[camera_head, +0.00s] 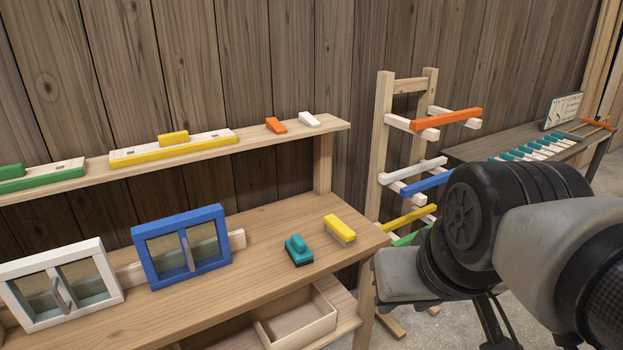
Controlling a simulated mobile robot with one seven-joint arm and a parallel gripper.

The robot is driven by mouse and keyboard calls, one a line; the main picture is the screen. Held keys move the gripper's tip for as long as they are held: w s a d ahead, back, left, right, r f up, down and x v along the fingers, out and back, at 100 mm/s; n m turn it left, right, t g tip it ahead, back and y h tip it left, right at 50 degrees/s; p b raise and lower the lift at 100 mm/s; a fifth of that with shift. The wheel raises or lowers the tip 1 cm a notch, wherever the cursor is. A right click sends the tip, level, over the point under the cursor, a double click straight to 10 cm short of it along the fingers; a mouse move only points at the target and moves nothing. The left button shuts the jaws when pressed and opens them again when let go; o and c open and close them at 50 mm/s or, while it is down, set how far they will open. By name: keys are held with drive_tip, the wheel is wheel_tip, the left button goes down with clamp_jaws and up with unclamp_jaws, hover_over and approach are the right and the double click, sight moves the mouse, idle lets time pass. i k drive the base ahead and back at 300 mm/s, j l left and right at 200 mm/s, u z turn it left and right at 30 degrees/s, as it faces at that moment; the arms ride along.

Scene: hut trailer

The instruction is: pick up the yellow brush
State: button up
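The yellow brush (340,228) lies on the wooden workbench (265,243) near its right end, with yellow on top and a grey underside. A teal brush (299,250) lies close to its left, apart from it. My arm fills the right side of the view, to the right of the bench and in front of the rack. I cannot make out my gripper's fingers, and nothing is seen touching the yellow brush.
A shelf (205,150) above the bench holds several coloured blocks. Blue (181,246) and white (62,283) framed boxes stand on the left of the bench. An open tray (300,318) sits below. A wooden rack (381,130) with coloured bars stands right of the bench.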

sight(340, 232)
drive_tip(key=z, duration=4.7)
drive_tip(key=u, duration=4.25)
drive_tip(key=i+u, duration=0.15)
drive_tip(key=i, duration=0.2)
